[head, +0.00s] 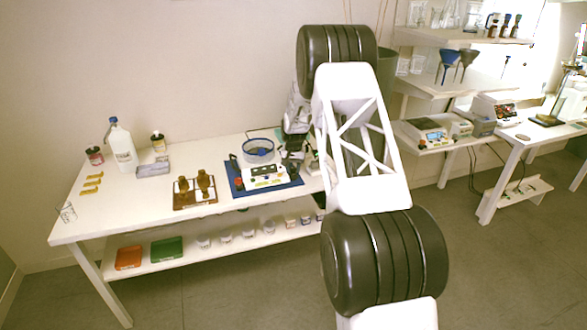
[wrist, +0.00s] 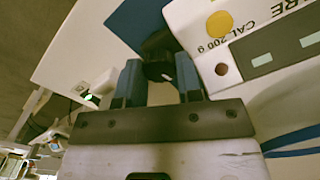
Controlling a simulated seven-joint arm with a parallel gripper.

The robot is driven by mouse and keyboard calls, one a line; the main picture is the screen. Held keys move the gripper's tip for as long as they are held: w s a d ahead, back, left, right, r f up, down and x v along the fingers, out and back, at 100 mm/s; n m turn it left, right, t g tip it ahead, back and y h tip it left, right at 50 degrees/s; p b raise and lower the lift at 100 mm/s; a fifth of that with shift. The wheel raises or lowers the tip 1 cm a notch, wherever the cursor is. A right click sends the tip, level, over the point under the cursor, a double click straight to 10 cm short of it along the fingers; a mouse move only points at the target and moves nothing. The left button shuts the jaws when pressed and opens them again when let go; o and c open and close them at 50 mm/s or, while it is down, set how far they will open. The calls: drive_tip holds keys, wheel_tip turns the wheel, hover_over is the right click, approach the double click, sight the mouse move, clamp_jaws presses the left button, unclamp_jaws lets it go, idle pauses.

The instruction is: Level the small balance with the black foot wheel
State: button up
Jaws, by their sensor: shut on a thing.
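The small balance (head: 266,176) is white with a round blue-rimmed pan (head: 258,151) and stands on a blue mat (head: 240,163) on the white table. In the wrist view its front panel (wrist: 275,55), marked "CAL 200 g", fills the upper right and looks tilted with the camera. My gripper (wrist: 158,80) has blue fingers shut on the black foot wheel (wrist: 157,48), beside the balance's corner. The fingers hide part of the wheel. In the head view my gripper (head: 293,155) is at the balance's right side. The level's state cannot be read.
Left of the mat is a wooden board with brass-coloured pieces (head: 194,187). The table's front left is mostly clear. A lower shelf (head: 185,258) holds trays and cups.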

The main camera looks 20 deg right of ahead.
sight(293, 169)
drive_tip(key=n, duration=0.9)
drive_tip(key=shift+n, duration=0.4)
drive_tip(key=o, duration=0.7)
drive_tip(key=shift+c, duration=0.2)
drive_tip(key=shift+r, duration=3.9)
